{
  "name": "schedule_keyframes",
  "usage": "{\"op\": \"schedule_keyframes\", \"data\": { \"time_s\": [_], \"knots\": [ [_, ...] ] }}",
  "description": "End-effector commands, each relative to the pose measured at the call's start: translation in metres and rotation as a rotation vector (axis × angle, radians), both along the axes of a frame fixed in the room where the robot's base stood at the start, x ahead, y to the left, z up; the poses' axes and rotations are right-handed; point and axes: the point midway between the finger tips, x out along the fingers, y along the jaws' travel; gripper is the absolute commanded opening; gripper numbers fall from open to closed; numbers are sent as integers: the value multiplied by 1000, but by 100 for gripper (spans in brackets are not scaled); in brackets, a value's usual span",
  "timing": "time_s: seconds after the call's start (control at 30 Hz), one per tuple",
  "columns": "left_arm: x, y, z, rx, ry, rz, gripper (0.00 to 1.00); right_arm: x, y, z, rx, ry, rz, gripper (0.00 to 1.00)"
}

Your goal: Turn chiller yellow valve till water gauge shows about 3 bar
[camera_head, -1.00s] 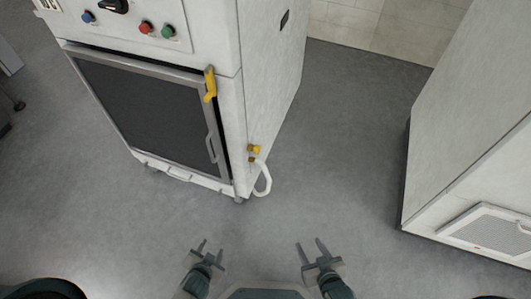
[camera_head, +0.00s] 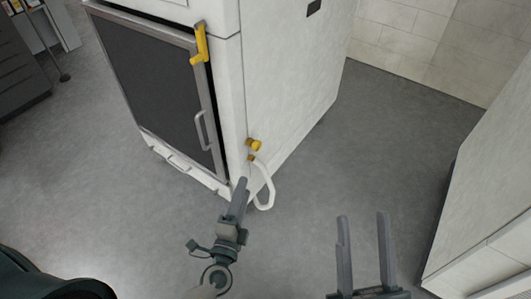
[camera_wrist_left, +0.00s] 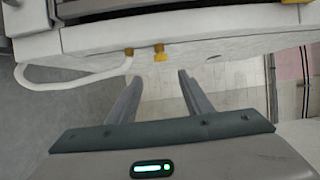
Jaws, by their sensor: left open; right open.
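The chiller (camera_head: 285,80) is a white cabinet with a dark front panel. Its small yellow valve (camera_head: 255,145) sits low on the right side, just above a white hose (camera_head: 267,190) on a brass fitting. In the left wrist view the yellow valve (camera_wrist_left: 160,54) is ahead of the fingertips, with the hose to its left. My left gripper (camera_head: 240,190) is open and empty, below and in front of the valve, apart from it. My right gripper (camera_head: 364,222) is open and empty over the floor to the right. No water gauge can be made out.
A yellow handle (camera_head: 200,45) is on the chiller's front door edge, above a grey door handle (camera_head: 202,130). Another white cabinet (camera_head: 490,210) stands at the right. Grey floor between the two cabinets is clear. A dark unit (camera_head: 18,80) stands at far left.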

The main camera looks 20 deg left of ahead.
Motion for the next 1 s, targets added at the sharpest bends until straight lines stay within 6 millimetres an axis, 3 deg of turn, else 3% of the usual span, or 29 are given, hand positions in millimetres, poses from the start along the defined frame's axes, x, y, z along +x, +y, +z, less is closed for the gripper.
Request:
{"op": "schedule_keyframes", "data": {
  "time_s": [0.57,0.77,1.0],
  "knots": [
    [10,0,3,3,-5,0,46,-1,2,-1,-3,16,4,46],
    [33,1,6,2,-4,1,46,-4,6,-8,-14,60,12,46],
    [75,3,8,3,-5,1,46,8,8,-27,-55,167,17,46]
  ]
}}
